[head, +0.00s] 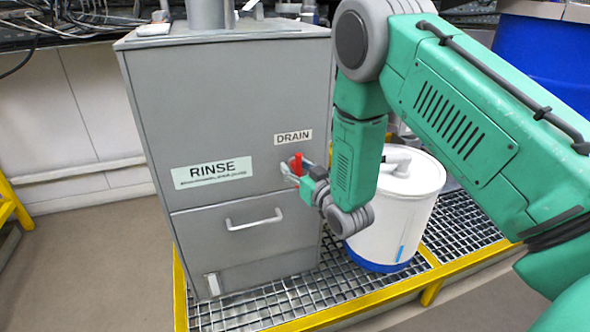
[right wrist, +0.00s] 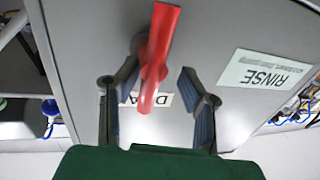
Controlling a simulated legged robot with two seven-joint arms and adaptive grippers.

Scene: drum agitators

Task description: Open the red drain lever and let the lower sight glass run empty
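The red drain lever (head: 297,164) is on the front of the grey RINSE cabinet (head: 225,110), just below the DRAIN label (head: 293,137). In the right wrist view the lever (right wrist: 157,55) stands between the two fingers of my right gripper (right wrist: 160,80). The fingers are apart, with visible gaps on both sides of the lever. In the head view my right gripper (head: 292,172) is at the lever. A small pale strip (head: 213,285) is low on the cabinet front; I cannot tell whether it is the lower sight glass. My left gripper is not in view.
A white drum (head: 398,210) with a blue base and blue strip stands right of the cabinet, behind my right arm. Both stand on a grating with a yellow edge (head: 380,301). A drawer handle (head: 254,221) projects below the lever. Floor at left is clear.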

